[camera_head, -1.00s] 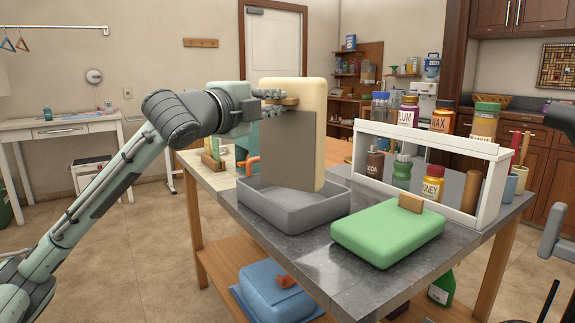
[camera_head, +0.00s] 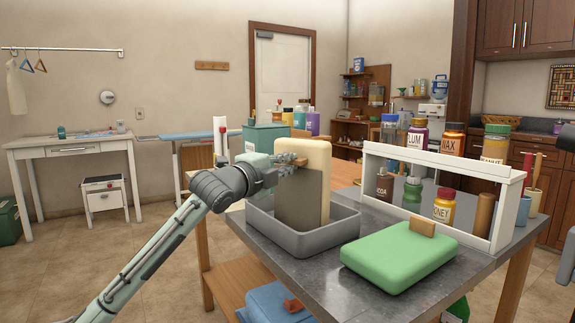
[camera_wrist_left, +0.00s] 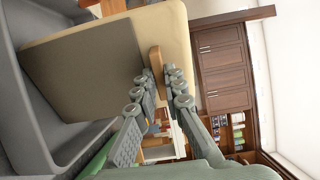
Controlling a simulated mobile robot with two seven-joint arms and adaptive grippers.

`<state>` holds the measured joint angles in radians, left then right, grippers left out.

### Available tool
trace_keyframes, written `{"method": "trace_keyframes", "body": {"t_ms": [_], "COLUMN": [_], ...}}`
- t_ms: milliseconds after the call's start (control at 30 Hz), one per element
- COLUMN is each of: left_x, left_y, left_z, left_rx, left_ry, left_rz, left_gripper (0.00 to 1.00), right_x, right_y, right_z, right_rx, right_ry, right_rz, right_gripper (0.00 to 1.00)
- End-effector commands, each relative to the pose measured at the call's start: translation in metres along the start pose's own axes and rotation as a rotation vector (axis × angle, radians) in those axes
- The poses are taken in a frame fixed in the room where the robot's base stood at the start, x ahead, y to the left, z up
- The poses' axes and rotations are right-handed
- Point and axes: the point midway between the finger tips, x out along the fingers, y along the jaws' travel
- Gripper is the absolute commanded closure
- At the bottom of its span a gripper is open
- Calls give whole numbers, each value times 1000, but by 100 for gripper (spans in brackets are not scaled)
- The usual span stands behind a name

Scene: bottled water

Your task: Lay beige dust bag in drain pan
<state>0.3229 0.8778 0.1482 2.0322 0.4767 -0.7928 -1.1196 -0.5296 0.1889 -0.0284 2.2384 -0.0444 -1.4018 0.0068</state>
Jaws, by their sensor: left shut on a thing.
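The beige dust bag (camera_head: 318,163) is a cream, pillow-like slab with a grey-brown panel and a tan tab. It stands upright in the grey drain pan (camera_head: 312,241), its lower end hidden behind the front wall. My left gripper (camera_head: 296,161) is shut on the tab near the bag's top left. In the left wrist view the gripper (camera_wrist_left: 157,80) pinches the tan tab of the bag (camera_wrist_left: 85,65), with the pan wall (camera_wrist_left: 38,100) alongside. Whether the bag touches the pan floor is hidden.
A green bag (camera_head: 398,257) with a tan tab lies on the grey worktop (camera_head: 345,290) right of the pan. A white rack (camera_head: 442,166) with several bottles stands behind it. A teal container (camera_head: 266,138) is behind my gripper. A blue bag (camera_head: 275,303) lies on the lower shelf.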

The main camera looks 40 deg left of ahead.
Motion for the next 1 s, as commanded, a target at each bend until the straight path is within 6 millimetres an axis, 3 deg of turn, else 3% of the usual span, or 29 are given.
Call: {"method": "trace_keyframes", "body": {"t_ms": [233,267,400,767,900,1000], "left_x": [0,0,0,0,-17,-38], "left_y": [3,3,3,-2,2,4], "left_z": [0,0,0,0,0,0], "left_rx": [1,1,0,-1,1,4], "left_ry": [0,0,0,1,1,1], "left_rz": [0,1,1,-1,2,4], "left_gripper": [100,88,70,70,70,70], "right_x": [6,4,3,-1,6,-11], "right_y": [-1,-1,-2,-1,-2,1], "right_z": [13,14,16,9,10,6], "right_rx": [-2,-2,-1,2,3,6], "right_ry": [-29,-32,-37,-17,-21,-7], "right_rz": [-1,-1,-2,-3,-1,6], "right_gripper": [51,51,51,51,51,51]}}
